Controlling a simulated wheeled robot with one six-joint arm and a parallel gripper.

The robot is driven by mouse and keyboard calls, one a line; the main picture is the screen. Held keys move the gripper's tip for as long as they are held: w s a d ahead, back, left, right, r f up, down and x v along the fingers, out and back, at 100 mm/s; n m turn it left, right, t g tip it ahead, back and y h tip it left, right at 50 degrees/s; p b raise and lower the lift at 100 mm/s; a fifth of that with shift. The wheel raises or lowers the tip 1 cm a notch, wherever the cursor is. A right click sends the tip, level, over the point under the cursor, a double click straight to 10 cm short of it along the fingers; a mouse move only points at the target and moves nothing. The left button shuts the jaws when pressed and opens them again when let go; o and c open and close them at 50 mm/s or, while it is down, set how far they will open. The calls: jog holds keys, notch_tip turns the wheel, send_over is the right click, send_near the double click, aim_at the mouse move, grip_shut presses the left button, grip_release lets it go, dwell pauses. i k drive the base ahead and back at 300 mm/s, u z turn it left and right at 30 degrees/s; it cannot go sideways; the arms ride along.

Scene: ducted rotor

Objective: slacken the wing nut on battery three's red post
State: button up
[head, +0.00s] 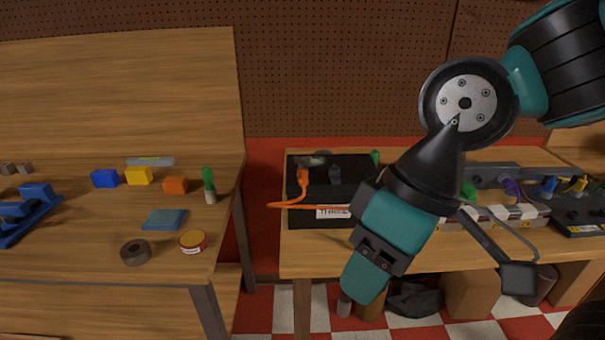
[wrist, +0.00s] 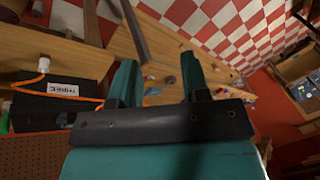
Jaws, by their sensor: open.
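Battery three is a black box (head: 335,180) with a white THREE label (head: 333,212), on the bench behind and left of my arm in the head view. It also shows at the left of the wrist view (wrist: 62,98). An orange cable (head: 303,178) with an orange end piece stands on its left part. A dark knob-like part (head: 335,175) sits right of it. I cannot make out the red post or its wing nut. My gripper (head: 364,284) points down in front of the bench, clear of the battery. Its two teal fingers (wrist: 158,64) are apart and empty.
Behind my arm stands a grey unit with coloured leads (head: 490,178); another black box (head: 580,215) stands far right. The left table holds coloured blocks (head: 140,176), a tape roll (head: 136,252) and a round tin (head: 193,241). A gap separates the tables. A pegboard stands behind.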

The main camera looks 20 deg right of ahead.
aim_at(301, 164)
jog(key=k, duration=1.2)
jog(key=u, duration=0.7)
jog(key=i, duration=1.65)
jog(key=z, duration=0.65)
